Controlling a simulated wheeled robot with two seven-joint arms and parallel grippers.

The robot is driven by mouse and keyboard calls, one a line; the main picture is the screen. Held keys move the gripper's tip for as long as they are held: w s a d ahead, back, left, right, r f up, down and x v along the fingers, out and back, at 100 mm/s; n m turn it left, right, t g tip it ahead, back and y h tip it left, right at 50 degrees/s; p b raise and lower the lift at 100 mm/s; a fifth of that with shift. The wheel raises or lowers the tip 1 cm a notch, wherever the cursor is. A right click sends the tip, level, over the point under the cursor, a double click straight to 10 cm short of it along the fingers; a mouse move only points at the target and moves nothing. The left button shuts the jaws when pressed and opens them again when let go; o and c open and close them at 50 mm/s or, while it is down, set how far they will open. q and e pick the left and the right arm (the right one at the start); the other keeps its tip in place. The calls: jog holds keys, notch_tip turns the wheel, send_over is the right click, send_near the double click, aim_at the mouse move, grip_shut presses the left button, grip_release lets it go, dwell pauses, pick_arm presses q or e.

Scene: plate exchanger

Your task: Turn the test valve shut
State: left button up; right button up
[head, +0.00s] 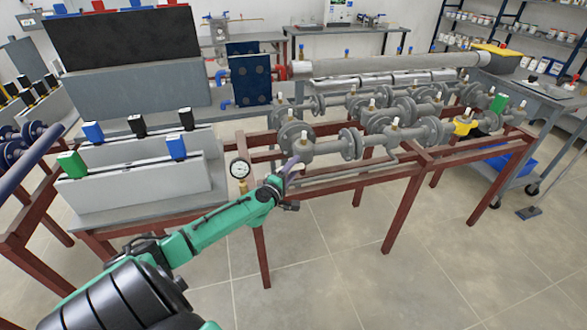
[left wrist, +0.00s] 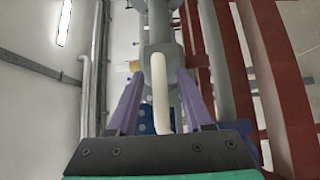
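A pale cream valve lever (left wrist: 160,92) stands between the two purple fingers of my left gripper (left wrist: 158,76) in the left wrist view, with a gap visible on each side. The lever runs from a grey valve body (left wrist: 162,55) toward the gripper's palm. In the head view my left gripper (head: 291,166) is at the front of the grey pipework, just below a valve with a cream-topped brass stem (head: 304,137). The fingers hide the lever there. I cannot tell whether either finger touches it. My right gripper is not in view.
A pressure gauge (head: 240,169) stands just left of my left gripper. Red-brown frame rails (head: 375,172) run under the pipes. Several more flanged valves (head: 395,140) lie to the right. The front floor is clear.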

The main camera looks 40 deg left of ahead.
pick_arm(q)
grip_shut()
dwell(1.3)
